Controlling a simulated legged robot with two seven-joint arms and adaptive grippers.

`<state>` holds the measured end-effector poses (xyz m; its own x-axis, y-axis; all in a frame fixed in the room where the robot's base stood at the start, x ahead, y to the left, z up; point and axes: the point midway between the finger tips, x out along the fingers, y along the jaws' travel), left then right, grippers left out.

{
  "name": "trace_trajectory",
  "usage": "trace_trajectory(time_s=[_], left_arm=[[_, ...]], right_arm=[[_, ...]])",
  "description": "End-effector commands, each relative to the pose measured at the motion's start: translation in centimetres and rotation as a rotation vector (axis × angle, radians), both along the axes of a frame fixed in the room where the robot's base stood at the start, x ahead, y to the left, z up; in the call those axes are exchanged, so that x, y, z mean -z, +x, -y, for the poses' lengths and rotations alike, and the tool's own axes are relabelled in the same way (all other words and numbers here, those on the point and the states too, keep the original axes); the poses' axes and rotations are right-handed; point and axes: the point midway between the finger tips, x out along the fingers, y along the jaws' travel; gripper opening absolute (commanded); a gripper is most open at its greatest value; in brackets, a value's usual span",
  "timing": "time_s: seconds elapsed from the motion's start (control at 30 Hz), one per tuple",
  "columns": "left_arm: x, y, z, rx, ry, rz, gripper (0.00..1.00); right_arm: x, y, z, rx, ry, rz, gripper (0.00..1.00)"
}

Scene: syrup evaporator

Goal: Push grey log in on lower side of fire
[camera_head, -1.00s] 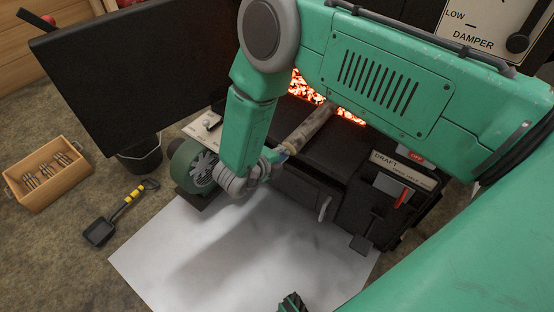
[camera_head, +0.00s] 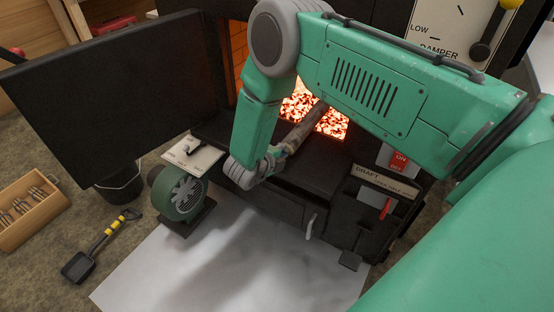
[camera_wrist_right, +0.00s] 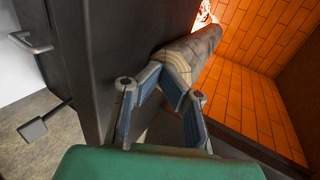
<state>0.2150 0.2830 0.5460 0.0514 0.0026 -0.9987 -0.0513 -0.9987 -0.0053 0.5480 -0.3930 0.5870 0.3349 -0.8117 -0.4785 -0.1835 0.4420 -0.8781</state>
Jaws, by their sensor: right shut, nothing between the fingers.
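The grey log (camera_head: 305,128) lies in the open firebox mouth, its far end over the glowing embers (camera_head: 331,122) and its near end toward me. In the right wrist view the log (camera_wrist_right: 192,57) shows its pale cut end just past my fingertips. My right gripper (camera_head: 283,153) is shut and empty at the log's near end. In the wrist view its fingertips (camera_wrist_right: 166,88) are at or very near the cut end; I cannot tell if they touch. My arm hides part of the fire. My left gripper is out of view.
The black fire door (camera_head: 110,95) stands open at left. A green blower (camera_head: 183,192) sits by the firebox's lower left. The draft control's red handle (camera_head: 386,208) is at right. A shovel (camera_head: 100,245) and wooden crate (camera_head: 30,210) lie on the floor. Orange brick (camera_wrist_right: 262,110) lines the firebox.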

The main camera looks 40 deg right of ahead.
Motion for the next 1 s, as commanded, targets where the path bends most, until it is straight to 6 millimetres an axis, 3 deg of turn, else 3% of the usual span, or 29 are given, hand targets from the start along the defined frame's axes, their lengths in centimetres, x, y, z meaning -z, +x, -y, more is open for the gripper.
trace_trajectory(time_s=[0.5,1.0], left_arm=[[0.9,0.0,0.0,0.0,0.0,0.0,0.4],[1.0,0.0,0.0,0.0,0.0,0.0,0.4]], right_arm=[[0.1,1.8,4.3,0.001,0.0,0.0,0.0],[0.0,2.1,4.9,0.0,0.0,-0.001,0.0]])
